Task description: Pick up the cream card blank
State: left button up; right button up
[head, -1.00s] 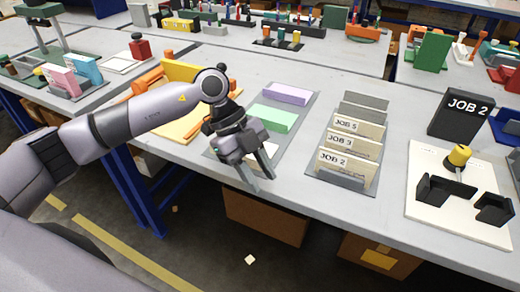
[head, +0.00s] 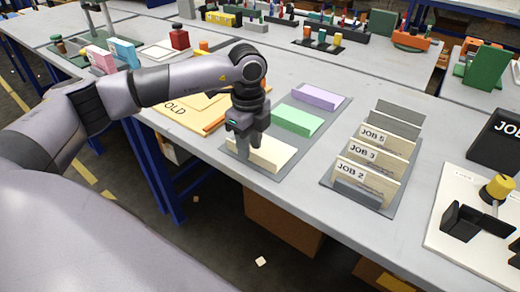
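The cream card blank (head: 276,154) lies flat on a grey mat, at the near end of a row with a green block (head: 297,119) and a lilac block (head: 318,96). My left gripper (head: 249,152) points down at the left end of the cream blank, with its fingertips right at it. The fingers and wrist hide that end. I cannot tell whether the fingers are closed on the blank or still apart from it. My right gripper is not in view.
A grey rack (head: 357,198) with JOB 2, JOB 3 and JOB 5 cards stands to the right. A yellow board (head: 190,117) lies left, behind my arm. A white panel (head: 470,235) with black blocks is at the far right. The table's front edge is close.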

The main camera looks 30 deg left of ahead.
pick_arm(q)
jog(key=shift+f, duration=0.75)
grip_shut()
jog(key=shift+r, duration=0.2)
